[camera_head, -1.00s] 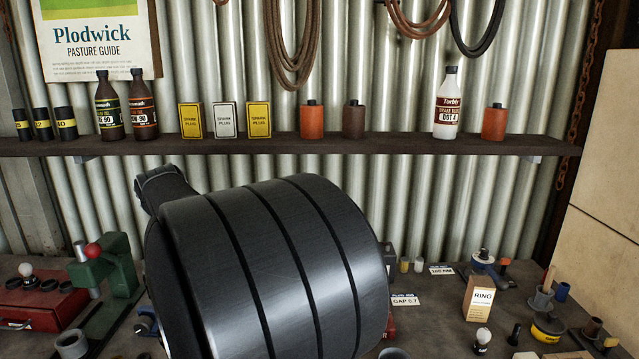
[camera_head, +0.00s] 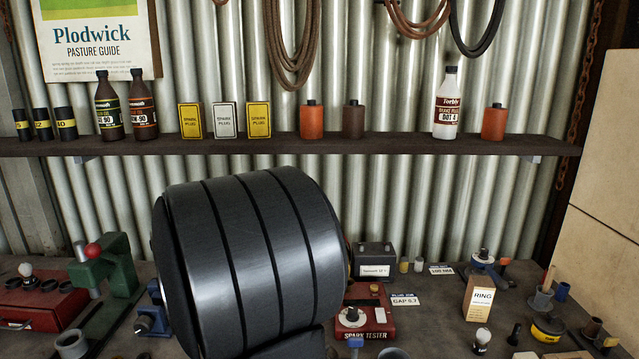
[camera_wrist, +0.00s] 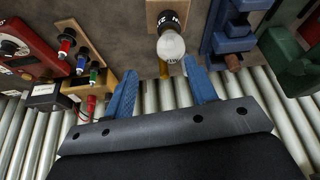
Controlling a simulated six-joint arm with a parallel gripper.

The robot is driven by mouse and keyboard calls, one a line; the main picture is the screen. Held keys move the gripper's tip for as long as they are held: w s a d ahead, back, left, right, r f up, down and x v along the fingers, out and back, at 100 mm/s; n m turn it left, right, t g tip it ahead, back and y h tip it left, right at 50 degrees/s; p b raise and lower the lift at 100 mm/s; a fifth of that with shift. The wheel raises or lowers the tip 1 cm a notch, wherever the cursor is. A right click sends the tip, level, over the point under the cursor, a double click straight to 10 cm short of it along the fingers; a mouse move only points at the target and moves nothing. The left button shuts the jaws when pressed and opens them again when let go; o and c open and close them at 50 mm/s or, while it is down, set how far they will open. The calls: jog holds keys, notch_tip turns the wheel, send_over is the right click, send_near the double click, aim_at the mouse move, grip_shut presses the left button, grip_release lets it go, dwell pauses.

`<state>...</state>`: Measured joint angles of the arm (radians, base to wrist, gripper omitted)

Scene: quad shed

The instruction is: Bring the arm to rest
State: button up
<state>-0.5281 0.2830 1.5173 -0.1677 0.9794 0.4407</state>
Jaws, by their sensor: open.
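In the wrist view my gripper (camera_wrist: 161,88) is open, its two blue fingers spread apart with nothing held between them. A white bulb-shaped knob with a black collar (camera_wrist: 171,46) stands on a wooden block just beyond the gap between the fingers. A thin yellow piece (camera_wrist: 164,71) shows below it in the picture. In the head view my large black arm link fills the centre, and my gripper is hidden.
The bench holds a red spark tester (camera_head: 364,315), a black battery (camera_head: 374,262), a blue vise (camera_head: 152,321), a green press (camera_head: 112,265) and a RING box (camera_head: 479,298). Behind runs a shelf (camera_head: 300,144) with bottles and small boxes. Open bench shows around (camera_head: 435,320).

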jog(key=d+r, duration=0.6)
jog(key=d, duration=0.4)
jog(key=w+d+f+m+h, duration=0.1)
jog(key=w+d+f+m, duration=0.15)
jog(key=d, duration=0.75)
jog(key=w+d+f+m+h, duration=0.1)
jog(key=d+f+m, duration=0.15)
jog(key=d, duration=0.75)
jog(key=s+d+f+m, duration=0.2)
jog(key=d, duration=0.6)
jog(key=s+d+f+m+g+h, duration=0.1)
jog(key=s+d+f+m, duration=0.1)
jog(key=d, duration=0.7)
jog(key=s+d+f+m+h, duration=0.1)
jog(key=s+d+f+m, duration=0.1)
jog(key=d, duration=0.7)
jog(key=shift+s, duration=0.85)
